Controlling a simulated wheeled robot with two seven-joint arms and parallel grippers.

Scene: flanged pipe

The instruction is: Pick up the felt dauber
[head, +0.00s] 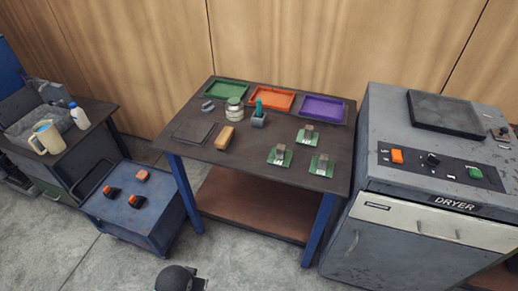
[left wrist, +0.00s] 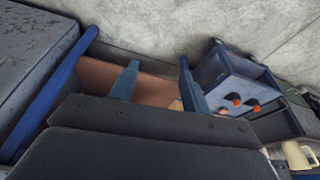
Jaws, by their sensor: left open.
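A teal upright piece (head: 258,107), which looks like the felt dauber's handle, stands in a small grey holder (head: 259,121) near the middle of the dark table. Its lower end is hidden in the holder. My left gripper (left wrist: 158,63) shows in the left wrist view with two blue-grey fingers apart and nothing clearly held between them. I cannot make out the dauber in that view. In the head view the left gripper's fingers do not show. My right gripper is in neither view.
Around the holder on the table (head: 215,155) are a glass jar (head: 234,110), a tan block (head: 225,138), several green boards, and green, orange and purple trays (head: 322,109) along the back. A dryer (head: 400,215) stands right, a blue cart (head: 135,205) left.

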